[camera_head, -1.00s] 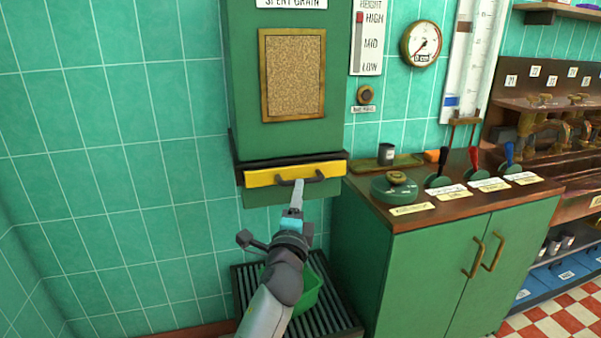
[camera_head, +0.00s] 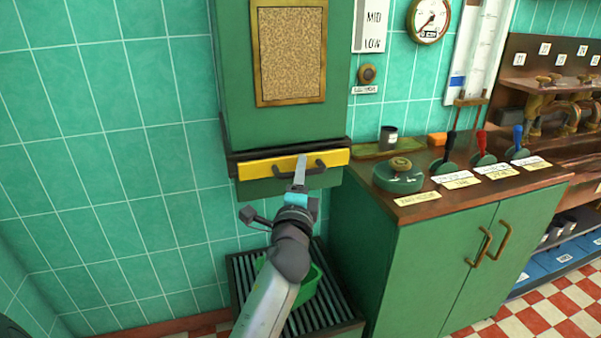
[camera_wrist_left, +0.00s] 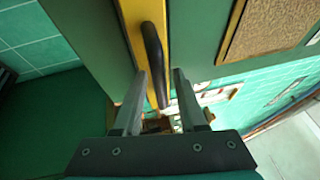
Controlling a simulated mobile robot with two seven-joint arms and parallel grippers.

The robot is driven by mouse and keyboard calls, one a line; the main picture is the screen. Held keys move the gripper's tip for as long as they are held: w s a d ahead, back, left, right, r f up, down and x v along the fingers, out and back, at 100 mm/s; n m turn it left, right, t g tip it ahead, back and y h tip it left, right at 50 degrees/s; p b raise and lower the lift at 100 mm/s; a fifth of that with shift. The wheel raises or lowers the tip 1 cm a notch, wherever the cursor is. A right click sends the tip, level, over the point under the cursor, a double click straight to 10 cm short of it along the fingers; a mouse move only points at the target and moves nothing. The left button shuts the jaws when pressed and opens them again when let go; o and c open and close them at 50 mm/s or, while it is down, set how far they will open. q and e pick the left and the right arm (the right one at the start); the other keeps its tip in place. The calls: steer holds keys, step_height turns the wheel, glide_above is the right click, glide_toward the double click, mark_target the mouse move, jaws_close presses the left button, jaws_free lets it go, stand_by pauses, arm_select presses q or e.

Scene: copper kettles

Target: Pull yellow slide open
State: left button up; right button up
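The yellow slide (camera_head: 268,168) is a flat bar with a dark handle (camera_head: 316,167), set across the lower part of the green spent grain box (camera_head: 232,80). My left gripper (camera_head: 300,164) reaches up to the handle from below. In the left wrist view, the yellow slide (camera_wrist_left: 134,24) and its dark handle (camera_wrist_left: 154,58) lie ahead. The two fingers of the left gripper (camera_wrist_left: 158,88) are apart, with the handle's end between or just beyond them; I cannot tell whether they touch it. My right gripper is not in view.
A green bin (camera_head: 310,286) stands on a slatted grate (camera_head: 244,272) below the box, partly behind my arm. A green cabinet (camera_head: 425,262) with levers on its wooden top stands close on the right. Tiled wall (camera_head: 110,150) fills the left.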

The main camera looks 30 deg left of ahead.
arm_select(q)
jaws_close()
stand_by(1.2)
